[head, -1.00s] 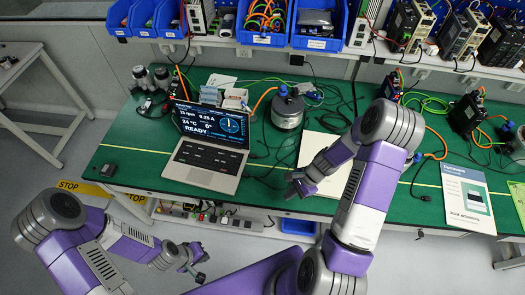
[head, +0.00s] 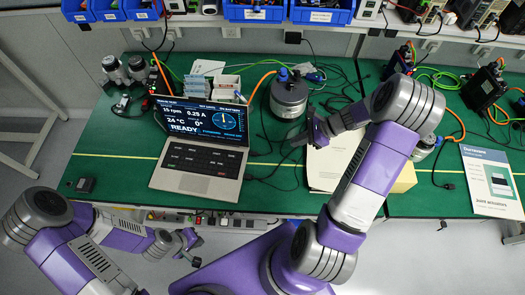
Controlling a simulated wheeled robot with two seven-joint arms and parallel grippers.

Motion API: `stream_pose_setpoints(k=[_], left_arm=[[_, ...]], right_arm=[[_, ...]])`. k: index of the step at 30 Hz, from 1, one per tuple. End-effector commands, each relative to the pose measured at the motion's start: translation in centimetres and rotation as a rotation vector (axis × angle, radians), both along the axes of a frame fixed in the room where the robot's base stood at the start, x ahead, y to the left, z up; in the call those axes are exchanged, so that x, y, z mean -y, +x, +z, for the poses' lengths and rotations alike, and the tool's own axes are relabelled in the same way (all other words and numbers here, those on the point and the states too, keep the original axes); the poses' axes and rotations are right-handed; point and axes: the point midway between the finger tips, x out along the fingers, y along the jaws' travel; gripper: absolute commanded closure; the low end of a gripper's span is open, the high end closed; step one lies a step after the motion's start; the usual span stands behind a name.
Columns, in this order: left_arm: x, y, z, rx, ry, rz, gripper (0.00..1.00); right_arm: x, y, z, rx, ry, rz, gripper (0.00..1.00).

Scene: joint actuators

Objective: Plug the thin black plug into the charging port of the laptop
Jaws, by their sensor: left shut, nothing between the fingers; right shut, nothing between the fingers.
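The open laptop (head: 195,174) sits on the green table, left of centre, with its screen lit. Thin black cables lie to its right, and a small dark cable end (head: 248,177) lies close to its right edge. I cannot tell whether this is the thin black plug or where the charging port is. My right gripper (head: 299,139) is shut and empty, over the table right of the laptop, near the grey cylindrical motor. My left gripper (head: 193,252) is shut and empty, in front of the table's near edge and below the laptop.
The grey motor (head: 288,97) stands behind my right gripper. A pale booklet (head: 325,170) lies partly under my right arm. A black connector (head: 447,186) lies on the right, and a small black box (head: 82,185) on the left.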

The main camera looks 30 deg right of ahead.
Motion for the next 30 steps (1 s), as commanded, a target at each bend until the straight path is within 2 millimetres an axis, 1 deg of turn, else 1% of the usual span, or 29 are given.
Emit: stream_pose_setpoints(k=[1, 5, 8, 11, 18, 21, 25, 30], left_arm=[[0.0, 0.0, -0.8, 0.000, 0.000, 0.000, 1.00], [0.0, 0.0, -1.1, 0.000, 0.000, 0.000, 1.00], [0.0, 0.0, -1.4, 0.000, 0.000, 0.000, 1.00], [0.0, 0.0, -1.9, 0.000, 0.000, 0.000, 1.00], [0.0, 0.0, -3.4, 0.000, 0.000, 0.000, 1.00], [0.0, 0.0, -3.9, 0.000, 0.000, 0.000, 1.00], [0.0, 0.0, -4.1, 0.000, 0.000, 0.000, 1.00], [0.0, 0.0, -4.3, 0.000, 0.000, 0.000, 1.00]], right_arm=[[0.0, 0.0, -0.8, 0.001, 0.000, 0.001, 1.00], [-0.3, 0.2, -1.4, 0.000, 0.000, 0.001, 1.00], [-1.0, 0.5, -2.1, -0.001, 0.002, 0.003, 1.00], [-2.2, 1.2, -3.5, -0.002, 0.002, 0.004, 1.00], [-5.4, 3.1, -7.3, -0.002, 0.002, 0.004, 1.00], [-6.6, 3.8, -8.4, -0.001, 0.002, 0.005, 1.00], [-8.3, 4.9, -8.0, 0.001, -0.001, 0.004, 1.00], [-9.3, 5.6, -8.0, 0.001, -0.002, 0.003, 1.00]])
